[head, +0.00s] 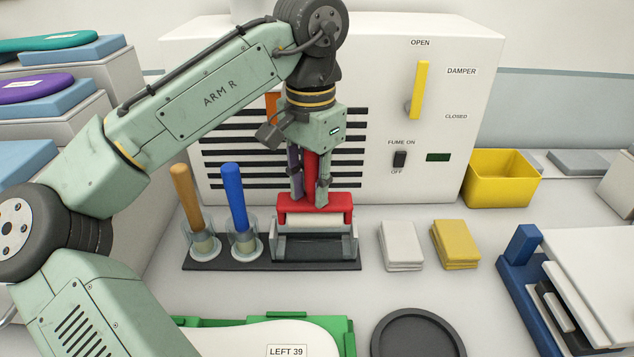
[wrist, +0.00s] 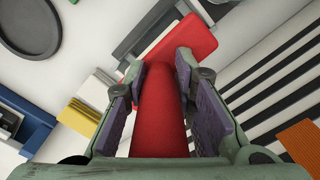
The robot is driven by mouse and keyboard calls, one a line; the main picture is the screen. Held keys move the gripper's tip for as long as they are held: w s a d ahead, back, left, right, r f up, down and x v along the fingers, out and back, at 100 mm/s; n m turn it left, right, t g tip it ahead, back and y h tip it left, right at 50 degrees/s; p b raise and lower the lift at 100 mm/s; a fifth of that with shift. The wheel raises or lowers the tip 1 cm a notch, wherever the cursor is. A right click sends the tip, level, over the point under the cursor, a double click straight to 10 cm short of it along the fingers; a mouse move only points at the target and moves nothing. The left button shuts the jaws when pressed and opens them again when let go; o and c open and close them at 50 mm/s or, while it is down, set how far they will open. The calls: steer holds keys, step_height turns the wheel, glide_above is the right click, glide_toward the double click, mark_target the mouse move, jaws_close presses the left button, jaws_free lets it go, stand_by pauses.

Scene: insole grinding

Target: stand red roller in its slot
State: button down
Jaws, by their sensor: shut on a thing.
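The red roller (head: 315,202) has a red handle, a red frame and a pale cylinder. It is upright, with its cylinder down at the grey slot (head: 347,248) on the right end of the dark rack. My gripper (head: 311,200) points down and is shut on the handle. In the wrist view the red handle (wrist: 160,113) runs between the two finger pads of my gripper (wrist: 160,75). The roller's red frame (wrist: 195,45) lies beyond the fingertips. I cannot tell whether the cylinder fully rests in the slot.
An orange-handled tool (head: 181,190) and a blue-handled tool (head: 233,190) stand in clear cups left of the slot. The white fume box (head: 400,190) is close behind. White pads (head: 401,245), yellow pads (head: 455,243) and a yellow bin (head: 500,190) are to the right.

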mark_target(311, 201)
steer(key=shift+a+f+b, duration=0.15)
steer(key=shift+f+b, duration=0.5)
steer(key=shift+f, duration=0.8)
steer(key=shift+s+r+p, duration=0.1)
steer(key=shift+s+p, duration=0.1)
steer(key=shift+p, duration=0.5)
stand_by(0.3)
steer(key=shift+w+f+b, duration=0.2)
steer(key=shift+f+b, duration=0.25)
steer(key=shift+f, duration=0.75)
stand_by(0.6)
steer(key=shift+p, duration=0.45)
